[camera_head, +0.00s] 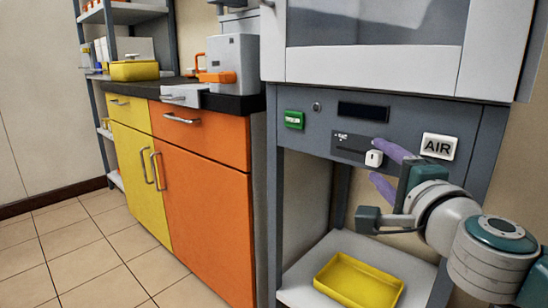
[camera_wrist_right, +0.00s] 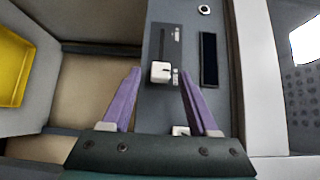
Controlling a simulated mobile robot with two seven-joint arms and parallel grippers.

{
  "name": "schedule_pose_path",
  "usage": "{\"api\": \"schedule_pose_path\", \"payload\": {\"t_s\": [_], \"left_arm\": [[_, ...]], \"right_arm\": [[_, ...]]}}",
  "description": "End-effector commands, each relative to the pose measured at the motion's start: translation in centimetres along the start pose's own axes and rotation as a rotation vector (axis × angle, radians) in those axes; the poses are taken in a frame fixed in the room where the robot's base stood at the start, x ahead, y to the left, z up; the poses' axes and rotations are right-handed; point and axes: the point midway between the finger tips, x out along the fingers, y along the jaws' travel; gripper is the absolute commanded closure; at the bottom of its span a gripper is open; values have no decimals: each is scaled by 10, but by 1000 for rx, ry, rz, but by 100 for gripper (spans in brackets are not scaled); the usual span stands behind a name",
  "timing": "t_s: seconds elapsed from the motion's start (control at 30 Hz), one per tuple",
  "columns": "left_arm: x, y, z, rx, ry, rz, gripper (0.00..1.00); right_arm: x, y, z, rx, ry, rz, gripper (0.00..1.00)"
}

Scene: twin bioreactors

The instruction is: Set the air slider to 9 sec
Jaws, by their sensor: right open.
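The air slider has a white knob (camera_head: 374,158) at the right end of a dark horizontal slot (camera_head: 350,151) on the grey front panel. In the right wrist view the knob (camera_wrist_right: 160,72) sits at the lower end of its slot, with the slot running upward from it. My right gripper (camera_head: 376,160) is open, its purple fingers one above and one below the knob in the head view. In the wrist view the knob lies between the two fingertips (camera_wrist_right: 158,71); I see no contact. The slot's scale marks are too small to read. My left gripper is not in view.
A dark display (camera_head: 363,111) and a green button (camera_head: 294,120) are on the same panel. A yellow tray (camera_head: 359,281) stands on the shelf below. Orange and yellow cabinets (camera_head: 203,160) stand left.

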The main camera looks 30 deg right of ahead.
Motion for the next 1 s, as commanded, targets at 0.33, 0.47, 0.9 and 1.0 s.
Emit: {"api": "schedule_pose_path", "payload": {"t_s": [0.33, 0.47, 0.9, 1.0], "left_arm": [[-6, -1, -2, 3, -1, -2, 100], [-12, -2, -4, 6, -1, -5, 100], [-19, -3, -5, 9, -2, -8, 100], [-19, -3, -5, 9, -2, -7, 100]], "right_arm": [[-15, 0, 0, 0, -1, 4, 40], [-40, 0, 0, 1, 0, 6, 40], [-98, 0, 0, 1, 0, 0, 40], [-100, 0, 0, 1, 0, 0, 40]]}}
